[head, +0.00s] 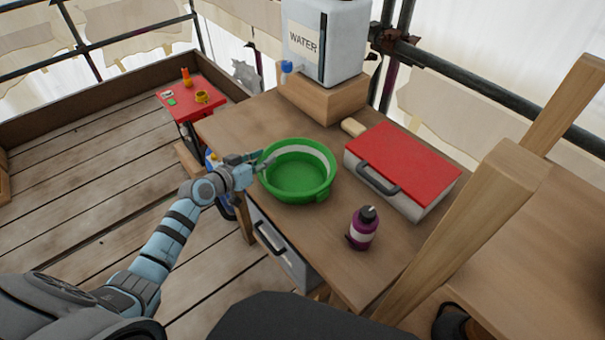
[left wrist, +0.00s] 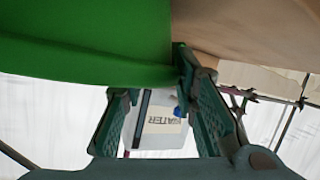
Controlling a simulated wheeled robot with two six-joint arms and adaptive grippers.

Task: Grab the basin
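The green basin (head: 297,178), round with a pale band inside its wall, sits on the wooden workbench (head: 235,125). My left gripper (head: 256,163) is at the basin's left rim in the head view. In the left wrist view my left gripper (left wrist: 158,85) has its fingers spread apart. The basin (left wrist: 80,35) fills the upper left there, and its edge overlaps the near finger's tip while the other finger is beside the wall. I cannot tell whether the fingers touch it. My right gripper is not in view.
A purple bottle (head: 362,228) stands right of the basin's front. A red-lidded case (head: 405,165) lies to the right. A water container (head: 325,40) stands on a wooden block (head: 325,97) behind. A wooden post (head: 455,235) rises at the right.

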